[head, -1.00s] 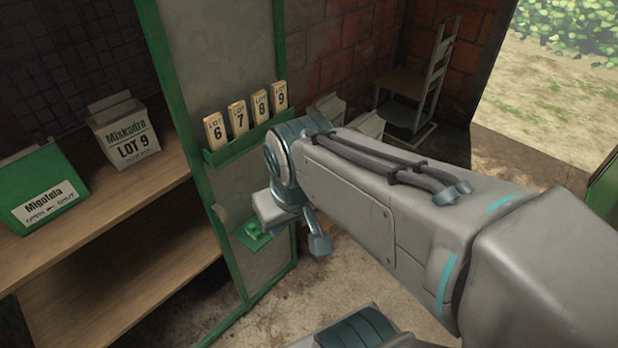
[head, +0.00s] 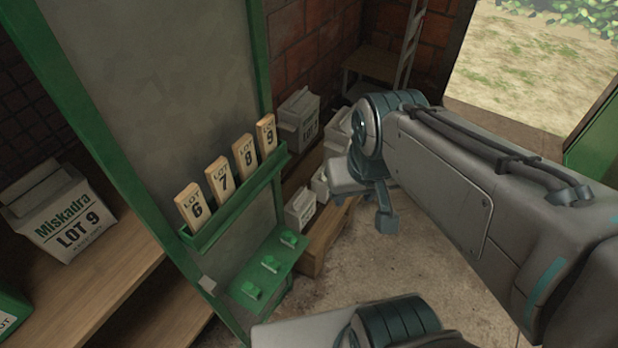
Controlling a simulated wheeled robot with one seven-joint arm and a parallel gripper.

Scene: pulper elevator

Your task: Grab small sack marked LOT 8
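I can't make out a sack marked LOT 8. Several pale, sack-like containers stand behind the green panel: a back one (head: 300,122) with a partly legible LOT label, one in front (head: 300,210) with unreadable print, and a small one (head: 321,186) beside it. Another (head: 338,136) is partly behind my arm. A wooden tag reading LOT 8 (head: 246,158) stands in a green rack between tags 7 and 9. My gripper (head: 386,216) hangs right of the containers, apart from the tags. Its fingers are not clear enough to show whether they are open.
The green-framed panel (head: 165,100) stands between the left shelf and the containers. A small green ledge (head: 270,268) with several knobs juts out below the rack. Concrete floor is clear below my arm.

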